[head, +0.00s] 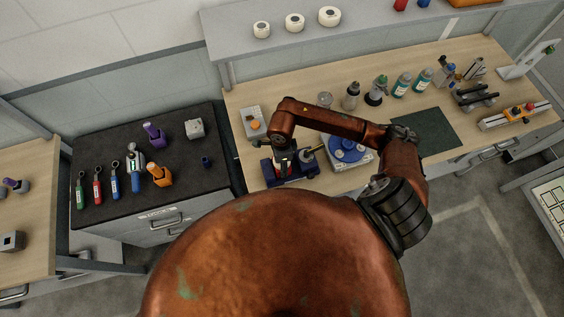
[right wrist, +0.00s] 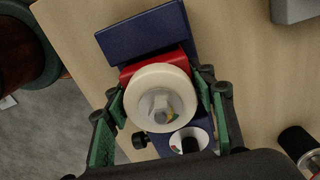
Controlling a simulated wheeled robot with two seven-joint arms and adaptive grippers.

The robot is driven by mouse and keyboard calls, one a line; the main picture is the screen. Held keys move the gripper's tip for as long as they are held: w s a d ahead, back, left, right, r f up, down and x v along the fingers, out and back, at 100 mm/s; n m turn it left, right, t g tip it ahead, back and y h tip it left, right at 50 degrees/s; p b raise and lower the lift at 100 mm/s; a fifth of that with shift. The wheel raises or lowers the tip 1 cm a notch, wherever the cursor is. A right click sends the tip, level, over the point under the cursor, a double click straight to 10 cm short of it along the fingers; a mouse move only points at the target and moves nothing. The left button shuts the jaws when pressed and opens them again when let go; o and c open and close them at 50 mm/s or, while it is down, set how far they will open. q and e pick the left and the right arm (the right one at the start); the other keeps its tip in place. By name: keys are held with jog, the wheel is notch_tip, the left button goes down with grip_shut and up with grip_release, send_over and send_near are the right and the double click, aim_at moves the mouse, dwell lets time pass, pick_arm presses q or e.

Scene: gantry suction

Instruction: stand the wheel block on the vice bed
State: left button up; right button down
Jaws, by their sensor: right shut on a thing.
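The wheel block (right wrist: 150,80) is a red block with a cream wheel and a hex nut on top, in the right wrist view. My right gripper (right wrist: 161,92) has its green-padded fingers shut on either side of it. The blue vice (right wrist: 142,32) lies directly below and behind the block; I cannot tell whether the block touches its bed. In the head view the vice (head: 273,177) stands at the bench's near left part, with my right gripper (head: 285,158) pointing down over it, mostly hidden by my arm. My left gripper is out of view.
A blue round turntable (head: 349,148) stands right of the vice, and a grey box with an orange knob (head: 254,122) behind it. Several bottles (head: 402,84) stand farther back. A dark cabinet (head: 120,185) with tools is at the left. The green mat (head: 428,130) is bare.

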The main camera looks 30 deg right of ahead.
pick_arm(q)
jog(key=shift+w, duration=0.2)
pick_arm(e)
jog(key=shift+f, duration=0.1)
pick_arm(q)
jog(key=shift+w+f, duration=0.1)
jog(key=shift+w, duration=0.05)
pick_arm(e)
jog(key=c, duration=0.9)
grip_release()
jog(key=shift+o, duration=0.2)
jog(key=shift+r, duration=0.45)
pick_arm(q)
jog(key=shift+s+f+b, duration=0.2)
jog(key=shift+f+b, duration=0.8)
jog(key=shift+b, duration=0.2)
pick_arm(e)
notch_tip(320, 180, up, 11)
jog(key=shift+r, duration=0.15)
